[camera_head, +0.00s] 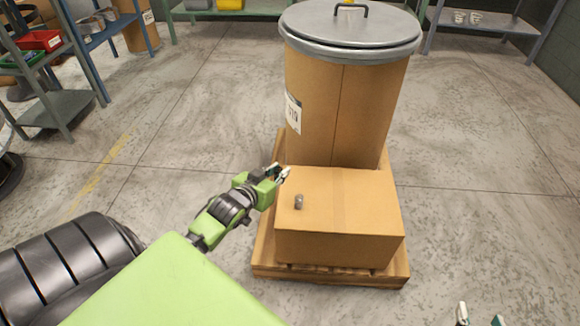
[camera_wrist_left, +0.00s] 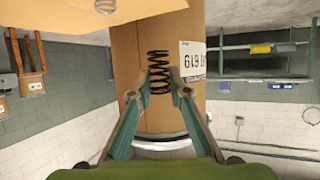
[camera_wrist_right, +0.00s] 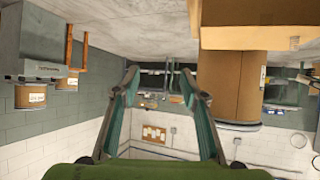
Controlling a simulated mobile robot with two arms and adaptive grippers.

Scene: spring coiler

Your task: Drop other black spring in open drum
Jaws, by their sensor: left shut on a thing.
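My left gripper (camera_head: 284,174) is shut on a black spring (camera_wrist_left: 159,72), seen between the fingertips in the left wrist view (camera_wrist_left: 161,88). It is beside the upper left edge of the cardboard box (camera_head: 350,247), in front of the big brown drum (camera_head: 350,115). A grey lid (camera_head: 350,30) with a black handle covers this drum.
The box and drum stand on a wooden pallet (camera_head: 330,277). Shelves with a red bin (camera_head: 40,40) stand at the upper left, near another brown drum (camera_head: 140,35). A shelf (camera_head: 485,22) stands at the back right. The floor right of the pallet is clear.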

